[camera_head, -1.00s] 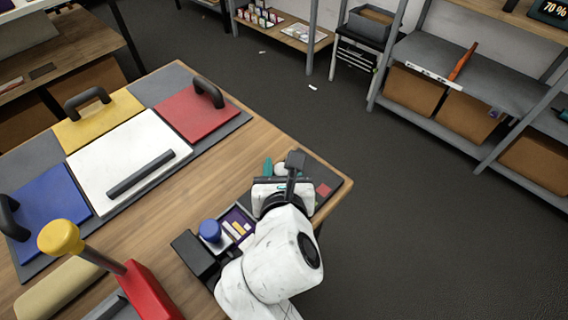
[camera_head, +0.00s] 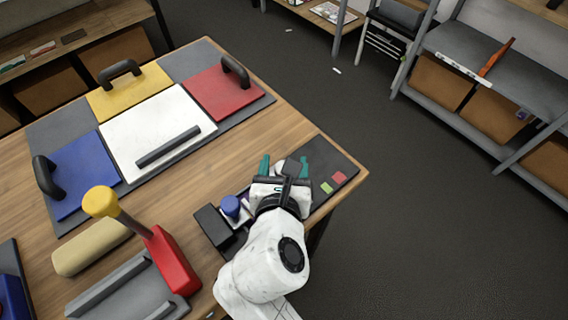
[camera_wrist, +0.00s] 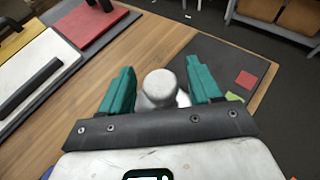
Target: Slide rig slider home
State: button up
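My gripper (camera_head: 284,168) has teal fingers and is over the dark plate at the table's right corner. In the wrist view the gripper (camera_wrist: 161,90) is open, with one finger on each side of a pale grey rounded knob (camera_wrist: 159,86). Narrow gaps show between the knob and both fingers. The knob's lower part is hidden by the gripper body. I cannot tell for sure that this knob is the rig slider.
A red block (camera_head: 172,262) with a yellow-knobbed lever (camera_head: 101,201) stands at the front left beside a grey rail piece (camera_head: 125,290). A blue knob (camera_head: 231,206) and black box (camera_head: 213,226) are close left of my arm. Coloured handled panels lie farther back.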

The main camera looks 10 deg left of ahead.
jog(key=shift+s, duration=0.1)
jog(key=v, duration=1)
jog(key=shift+s+r, duration=0.2)
jog(key=shift+s, duration=0.1)
jog(key=d+f+m+g+h, duration=0.25)
jog(key=d+f+m, duration=0.45)
jog(key=d+m, duration=0.35)
jog(key=d+f+m+g+h, duration=0.2)
jog(key=d+f+m+g, duration=0.3)
jog(key=d+m, duration=0.55)
jog(key=s+d+f+m+g+y, duration=0.2)
jog(key=s+d+f+m+g, duration=0.3)
jog(key=s+d+f+m, duration=0.4)
jog(key=s+d+m, duration=0.2)
jog(key=s+m, duration=0.1)
jog(key=m, duration=0.4)
jog(key=shift+s+d+m+y, duration=0.3)
jog(key=shift+m+y, duration=0.05)
jog(key=shift+m, duration=0.05)
jog(key=shift+c, duration=0.2)
